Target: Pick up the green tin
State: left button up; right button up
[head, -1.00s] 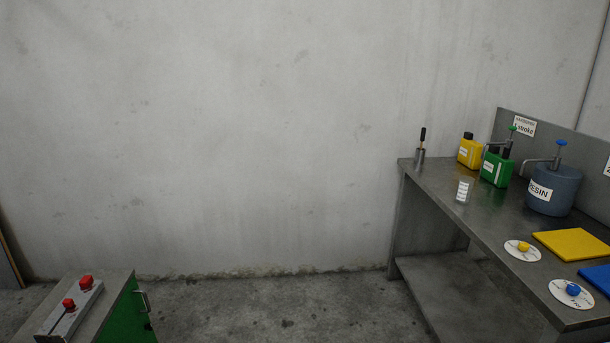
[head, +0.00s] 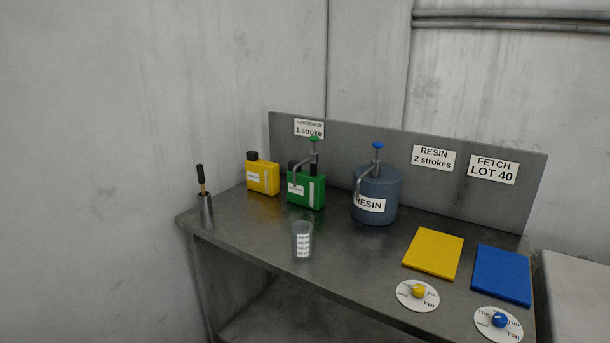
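The green tin (head: 306,190) stands upright toward the back of the grey metal bench (head: 250,226) in the head view. It has a white label, dark caps on top and a pump with a green knob (head: 314,139). A yellow tin (head: 263,177) stands just left of it, and a blue-grey drum (head: 376,196) labelled RESIN stands to its right, with a gap between. Neither of my grippers is in view.
A clear cup (head: 302,240) stands in front of the green tin. A brush in a metal holder (head: 205,203) is at the bench's left end. Yellow (head: 433,253) and blue (head: 502,274) pads and two dials (head: 418,296) lie at the right. A signed back panel (head: 392,159) rises behind.

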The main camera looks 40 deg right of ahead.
aim_at(310, 193)
jog(key=i+z, duration=0.35)
jog(key=i, duration=0.2)
jog(key=i+j+z, duration=0.2)
jog(key=i+z, duration=0.2)
jog(key=i+j+z, duration=0.35)
jog(key=i, duration=0.25)
